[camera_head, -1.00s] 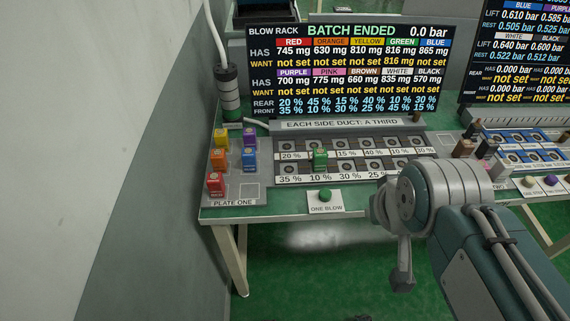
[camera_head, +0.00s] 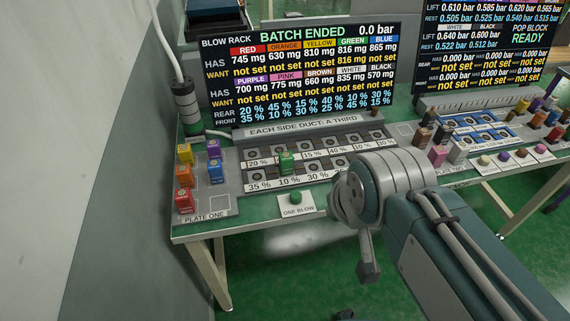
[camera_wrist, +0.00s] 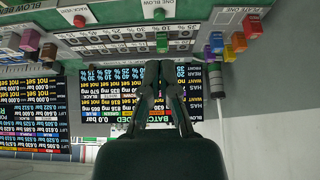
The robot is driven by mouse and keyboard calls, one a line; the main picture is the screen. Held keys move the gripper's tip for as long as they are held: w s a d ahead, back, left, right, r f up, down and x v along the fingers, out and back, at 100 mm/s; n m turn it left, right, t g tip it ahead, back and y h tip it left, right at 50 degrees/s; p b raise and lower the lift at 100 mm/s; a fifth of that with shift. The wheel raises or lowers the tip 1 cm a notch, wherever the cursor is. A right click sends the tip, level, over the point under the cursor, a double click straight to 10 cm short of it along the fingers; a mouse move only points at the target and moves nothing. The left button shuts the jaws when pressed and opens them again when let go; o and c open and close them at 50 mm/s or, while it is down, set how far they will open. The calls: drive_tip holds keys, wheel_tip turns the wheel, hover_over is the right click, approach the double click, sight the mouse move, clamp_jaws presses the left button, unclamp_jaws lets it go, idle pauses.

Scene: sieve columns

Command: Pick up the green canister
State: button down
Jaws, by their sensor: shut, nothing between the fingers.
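The green canister (camera_head: 286,162) stands upright in a slot of the blow rack (camera_head: 312,128), between the rear and front rows of percentage labels. In the wrist view, which is upside down, the green canister (camera_wrist: 162,43) shows just beyond the fingertips of my gripper (camera_wrist: 160,66). My gripper is shut and empty, apart from the canister; the exact gap is hard to judge. In the head view my arm covers the right end of the rack, and the fingers are hidden.
Plate one (camera_head: 220,204) at the left holds several coloured canisters. The green one-blow button (camera_head: 295,196) sits in front of the rack. A screen (camera_head: 300,75) reading "BATCH ENDED" stands behind it. A second station (camera_head: 480,135) with more canisters is at the right.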

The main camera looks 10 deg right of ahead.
drive_tip(key=shift+d, duration=0.15)
drive_tip(key=c, duration=0.7)
unclamp_jaws()
drive_tip(key=shift+w, duration=0.2)
drive_tip(key=o, duration=0.7)
drive_tip(key=w, duration=0.3)
drive_tip(key=shift+w+r, duration=0.2)
drive_tip(key=shift+w, duration=0.2)
drive_tip(key=g, duration=0.1)
hover_over(286, 156)
drive_tip(key=s, duration=0.2)
wheel_tip(286, 156, down, 16)
drive_tip(key=x, duration=0.6)
drive_tip(key=shift+s+d+f, duration=0.1)
drive_tip(key=shift+s+d, duration=0.1)
drive_tip(key=shift+s, duration=0.05)
drive_tip(key=shift+s+x, duration=0.15)
drive_tip(key=shift+x, duration=1.1)
drive_tip(key=shift+s+x, duration=0.2)
drive_tip(key=shift+x, duration=1.05)
